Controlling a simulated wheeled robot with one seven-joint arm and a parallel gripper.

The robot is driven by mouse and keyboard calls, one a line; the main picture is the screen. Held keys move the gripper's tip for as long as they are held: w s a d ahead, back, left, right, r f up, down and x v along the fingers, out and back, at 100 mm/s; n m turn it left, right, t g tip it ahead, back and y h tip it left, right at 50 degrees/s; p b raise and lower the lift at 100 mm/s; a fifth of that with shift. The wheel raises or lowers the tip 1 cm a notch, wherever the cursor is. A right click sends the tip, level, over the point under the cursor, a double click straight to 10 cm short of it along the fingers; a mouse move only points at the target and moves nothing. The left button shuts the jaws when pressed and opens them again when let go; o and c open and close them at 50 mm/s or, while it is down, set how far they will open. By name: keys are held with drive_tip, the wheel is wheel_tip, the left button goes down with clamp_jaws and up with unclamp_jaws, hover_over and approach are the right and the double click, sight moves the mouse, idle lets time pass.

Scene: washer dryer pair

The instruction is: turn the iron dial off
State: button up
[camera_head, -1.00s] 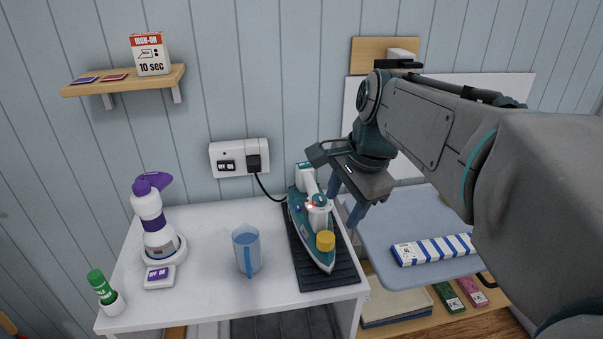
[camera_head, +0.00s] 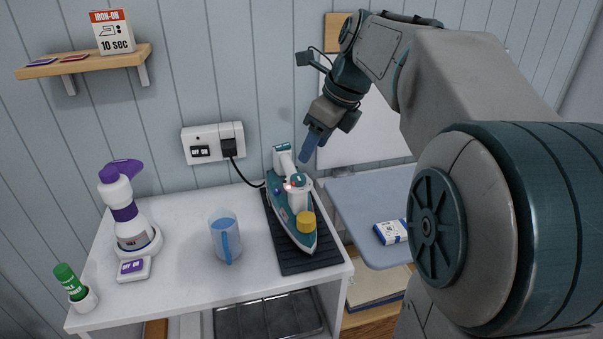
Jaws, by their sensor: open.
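The iron (camera_head: 286,205), teal and white, lies on a black ribbed mat (camera_head: 275,240) at the right end of the white table. Its yellow dial (camera_head: 306,222) faces the camera near the front of the iron, and a small red light shows near the handle. The dial's marking is too small to read. My gripper (camera_head: 308,152) is open and empty, above and just right of the iron's rear, pointing down and apart from the dial. One blue finger shows clearly; the other is mostly hidden.
A blue measuring jug (camera_head: 225,238) stands left of the mat. A wall socket (camera_head: 205,143) feeds the iron's cord. An ironing board (camera_head: 370,205) is at right.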

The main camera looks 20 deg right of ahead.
sight(299, 177)
drive_tip(key=b+x, duration=0.1)
drive_tip(key=x, duration=0.7)
drive_tip(key=shift+f, duration=0.15)
drive_tip(key=c, duration=1)
